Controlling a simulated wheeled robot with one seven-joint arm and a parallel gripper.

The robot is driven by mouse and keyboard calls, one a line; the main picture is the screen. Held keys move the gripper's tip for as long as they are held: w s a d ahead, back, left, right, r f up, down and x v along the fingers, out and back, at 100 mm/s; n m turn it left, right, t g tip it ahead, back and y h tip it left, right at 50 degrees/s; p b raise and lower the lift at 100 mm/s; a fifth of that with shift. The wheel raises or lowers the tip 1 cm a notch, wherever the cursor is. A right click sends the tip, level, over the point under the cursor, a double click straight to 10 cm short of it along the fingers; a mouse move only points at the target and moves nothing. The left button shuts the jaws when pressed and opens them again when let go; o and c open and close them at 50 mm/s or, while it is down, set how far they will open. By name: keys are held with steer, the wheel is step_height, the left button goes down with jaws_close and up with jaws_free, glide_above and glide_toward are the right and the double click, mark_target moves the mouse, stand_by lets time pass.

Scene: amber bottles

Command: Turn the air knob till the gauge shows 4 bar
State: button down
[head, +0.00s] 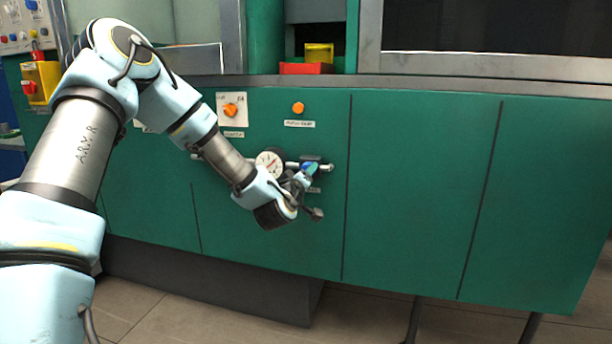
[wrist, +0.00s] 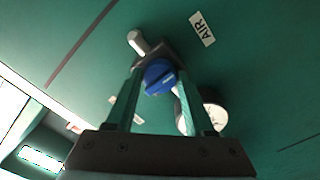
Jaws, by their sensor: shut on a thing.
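The blue air knob (wrist: 160,77) sits on a dark regulator block on the green panel, below the AIR label (wrist: 202,29) in the wrist view. My gripper (wrist: 158,85) has its two fingers on either side of the knob and is shut on it. In the head view my gripper (head: 306,180) reaches the panel and covers part of the blue knob (head: 311,168). The round white gauge (head: 270,162) is just left of the knob, with a reddish needle too small to read. In the wrist view the gauge (wrist: 212,117) is partly hidden behind a finger.
An orange push button (head: 298,108) and an orange rotary switch (head: 230,110) are on the panel above. A red bin (head: 306,68) and a yellow bin (head: 319,52) stand in an opening higher up. The panel right of the knob is bare.

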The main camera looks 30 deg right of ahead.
steer(key=shift+n, duration=0.4)
steer(key=shift+c, duration=1.4)
jaws_free()
steer(key=v, duration=1.1)
steer(key=shift+w, duration=0.1)
